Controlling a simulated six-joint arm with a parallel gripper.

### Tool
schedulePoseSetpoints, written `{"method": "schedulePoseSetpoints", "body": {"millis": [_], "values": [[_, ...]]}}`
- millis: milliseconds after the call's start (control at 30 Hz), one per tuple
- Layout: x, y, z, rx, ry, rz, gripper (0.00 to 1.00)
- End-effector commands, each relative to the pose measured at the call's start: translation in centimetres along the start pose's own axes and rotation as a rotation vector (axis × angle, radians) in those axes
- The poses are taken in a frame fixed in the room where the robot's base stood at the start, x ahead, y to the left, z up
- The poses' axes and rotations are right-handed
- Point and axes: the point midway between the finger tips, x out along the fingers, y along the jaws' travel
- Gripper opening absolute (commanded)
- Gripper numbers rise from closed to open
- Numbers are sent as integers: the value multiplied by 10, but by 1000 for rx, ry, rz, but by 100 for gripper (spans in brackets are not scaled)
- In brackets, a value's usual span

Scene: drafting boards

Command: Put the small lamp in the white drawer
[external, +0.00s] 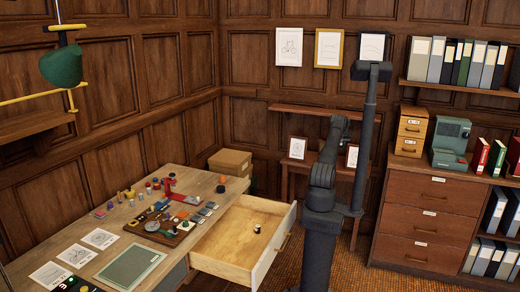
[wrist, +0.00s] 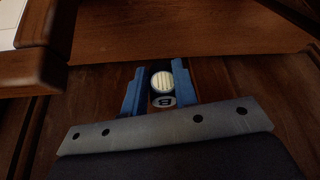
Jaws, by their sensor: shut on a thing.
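The white drawer (external: 276,248) stands pulled out from the desk in the external view, with a bare wooden floor. A small dark and light thing (external: 257,229) stands inside it; it is too small to identify. In the wrist view my gripper (wrist: 159,85) has its blue fingers shut on a small round thing with a cream, ridged top and a dark, marked side. It looks like the small lamp (wrist: 162,81). In the external view my arm hides the gripper and what it holds.
The desk (external: 150,205) is crowded with small coloured parts, sheets and a green mat (external: 130,266). A green hanging lamp (external: 62,66) is at upper left. A brown drawer cabinet (external: 425,215) stands at right. Wood surfaces are close around my gripper in the wrist view.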

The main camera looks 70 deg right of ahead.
Motion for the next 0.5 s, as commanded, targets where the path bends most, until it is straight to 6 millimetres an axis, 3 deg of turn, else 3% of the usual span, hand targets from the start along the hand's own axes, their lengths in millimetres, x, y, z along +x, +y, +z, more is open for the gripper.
{"method": "schedulePoseSetpoints", "body": {"millis": [133,300,500], "values": [[7,-1,-14,-2,2,0,0],[47,-1,4,0,-3,-1,0],[72,0,14,-1,0,0,0]]}}
